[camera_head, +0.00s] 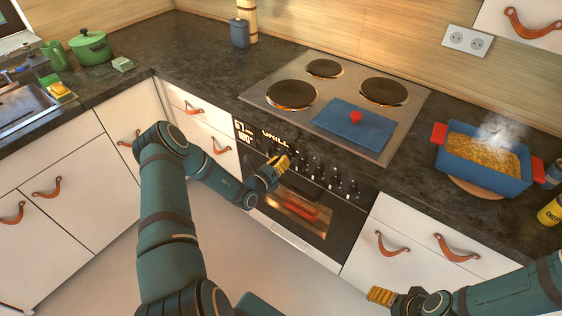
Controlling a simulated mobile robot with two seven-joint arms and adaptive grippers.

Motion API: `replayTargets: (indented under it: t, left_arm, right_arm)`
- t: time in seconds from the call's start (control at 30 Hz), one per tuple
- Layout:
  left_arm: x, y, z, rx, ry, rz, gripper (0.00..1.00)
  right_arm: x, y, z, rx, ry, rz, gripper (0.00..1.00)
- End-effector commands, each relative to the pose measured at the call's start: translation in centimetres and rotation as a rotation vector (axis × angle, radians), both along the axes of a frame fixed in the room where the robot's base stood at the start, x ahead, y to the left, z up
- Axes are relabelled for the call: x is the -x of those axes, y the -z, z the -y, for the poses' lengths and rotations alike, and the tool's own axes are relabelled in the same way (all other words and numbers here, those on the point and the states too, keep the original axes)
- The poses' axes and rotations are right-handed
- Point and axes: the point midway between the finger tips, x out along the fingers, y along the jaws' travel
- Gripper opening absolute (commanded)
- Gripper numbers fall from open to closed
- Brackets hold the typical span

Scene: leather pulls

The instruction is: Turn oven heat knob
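The oven (292,201) is built in under the counter, with a black control panel (296,160) along its top edge. I cannot tell which one is the heat knob. My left gripper (281,163), with yellow fingertips, is at the left-middle of the panel and hides part of the knob row. Its grip and any contact are unclear. My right gripper (380,296) is low at the bottom right, away from the oven, and its opening is unclear.
A steaming blue pot (486,165) stands to the right on the counter. White drawers with leather pulls (391,245) flank the oven. The floor in front is clear.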

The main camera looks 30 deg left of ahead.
Motion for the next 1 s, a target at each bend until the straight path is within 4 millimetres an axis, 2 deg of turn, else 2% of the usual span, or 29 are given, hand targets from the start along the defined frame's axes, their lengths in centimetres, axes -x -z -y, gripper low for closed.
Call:
replayTargets:
  t: [0.47,1.0]
  left_arm:
    - [-0.1,-0.1,0.0,-0.056,0.000,0.006,0.00]
    - [-0.1,-0.2,0.1,-0.411,0.000,0.034,0.00]
  right_arm:
    - [-0.1,-0.4,0.0,0.000,0.002,0.002,0.78]
    - [-0.6,-1.9,0.1,0.003,0.010,0.013,0.78]
